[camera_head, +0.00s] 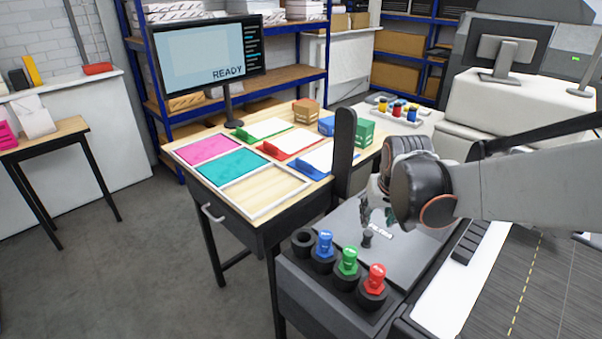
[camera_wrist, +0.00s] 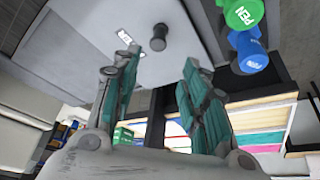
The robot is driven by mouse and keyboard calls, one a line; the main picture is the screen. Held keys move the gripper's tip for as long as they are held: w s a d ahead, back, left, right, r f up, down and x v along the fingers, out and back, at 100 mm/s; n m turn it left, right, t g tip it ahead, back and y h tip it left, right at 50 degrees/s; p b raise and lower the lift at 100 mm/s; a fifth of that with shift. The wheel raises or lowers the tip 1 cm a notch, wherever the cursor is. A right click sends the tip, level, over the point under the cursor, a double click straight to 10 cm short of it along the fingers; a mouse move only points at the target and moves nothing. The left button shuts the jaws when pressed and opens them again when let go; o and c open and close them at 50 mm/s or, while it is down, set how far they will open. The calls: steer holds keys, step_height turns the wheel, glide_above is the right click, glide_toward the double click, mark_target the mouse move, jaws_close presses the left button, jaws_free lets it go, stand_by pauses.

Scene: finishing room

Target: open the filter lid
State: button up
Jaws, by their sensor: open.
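The filter lid (camera_head: 405,262) is a flat grey panel on the machine top, lying flat and apparently closed. In the wrist view the lid (camera_wrist: 200,40) fills the upper middle, with the knob (camera_wrist: 158,37) just beyond and between the fingertips. My gripper (camera_head: 377,212) is above the lid, close to the knob. In the wrist view my gripper (camera_wrist: 160,62) has its two teal-padded fingers spread with nothing between them. The lid's far right part is hidden by my arm.
Blue (camera_head: 324,245), green (camera_head: 348,261) and red (camera_head: 375,279) pens stand in black holders along the machine's front left edge. A dark upright post (camera_head: 344,150) rises beside the lid. A wooden table with coloured frames (camera_head: 262,190) and a monitor (camera_head: 207,60) stands to the left.

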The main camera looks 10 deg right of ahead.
mark_target(369, 234)
steer(key=b+x, duration=0.4)
steer(key=x, duration=1)
steer(key=shift+d+f, duration=0.15)
steer(key=shift+f, duration=0.1)
steer(key=shift+c, duration=0.6)
jaws_close()
